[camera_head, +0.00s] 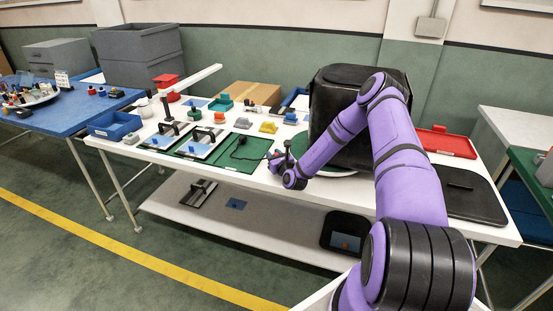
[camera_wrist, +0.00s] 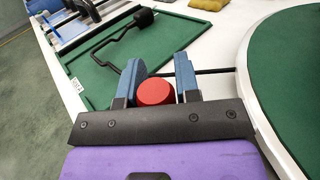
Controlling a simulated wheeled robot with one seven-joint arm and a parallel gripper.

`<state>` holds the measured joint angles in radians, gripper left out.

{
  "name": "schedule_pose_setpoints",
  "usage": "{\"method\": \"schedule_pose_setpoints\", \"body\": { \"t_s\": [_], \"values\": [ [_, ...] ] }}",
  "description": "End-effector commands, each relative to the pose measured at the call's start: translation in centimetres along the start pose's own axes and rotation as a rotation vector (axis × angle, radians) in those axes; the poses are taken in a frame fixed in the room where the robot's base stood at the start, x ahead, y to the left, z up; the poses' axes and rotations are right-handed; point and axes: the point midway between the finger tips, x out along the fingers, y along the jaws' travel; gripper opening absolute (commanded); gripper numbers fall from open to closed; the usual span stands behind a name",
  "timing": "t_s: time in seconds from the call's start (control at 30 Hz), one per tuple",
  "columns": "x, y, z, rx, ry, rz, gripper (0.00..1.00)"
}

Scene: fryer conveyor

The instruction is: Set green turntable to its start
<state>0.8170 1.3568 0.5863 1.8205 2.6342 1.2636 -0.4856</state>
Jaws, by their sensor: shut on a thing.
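The green turntable (camera_wrist: 297,75) is a round green disc with a white rim at the right of the wrist view. In the head view only a green sliver of it (camera_head: 340,171) shows beneath the large black box, behind my arm. A thin black rod (camera_wrist: 215,71) reaches from the turntable's rim side toward my fingers. A red round knob (camera_wrist: 155,93) sits between my blue fingers. My gripper (camera_wrist: 158,68) is shut on this knob, left of the turntable; it also shows in the head view (camera_head: 279,161). The far end of the rod is partly hidden by the fingers.
A green board (camera_head: 232,157) with a black crank-like tool (camera_wrist: 125,38) lies left of my gripper. The large black box (camera_head: 335,105) stands behind my arm. A red tray (camera_head: 440,143) and a black lid-like panel (camera_head: 470,196) lie to the right.

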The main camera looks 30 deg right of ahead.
Motion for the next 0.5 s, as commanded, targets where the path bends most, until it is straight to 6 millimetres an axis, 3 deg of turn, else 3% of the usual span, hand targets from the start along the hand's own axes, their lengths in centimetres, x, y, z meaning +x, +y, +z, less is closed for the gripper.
{"method": "schedule_pose_setpoints", "body": {
  "t_s": [0.03,0.47,0.5],
  "values": [
    [0.21,-2.07,0.17,-0.011,-0.008,-0.036,0.00],
    [0.41,-2.03,0.16,-0.010,-0.007,-0.039,0.00],
    [0.41,-2.04,0.16,-0.010,-0.007,-0.039,0.34]
  ]
}}
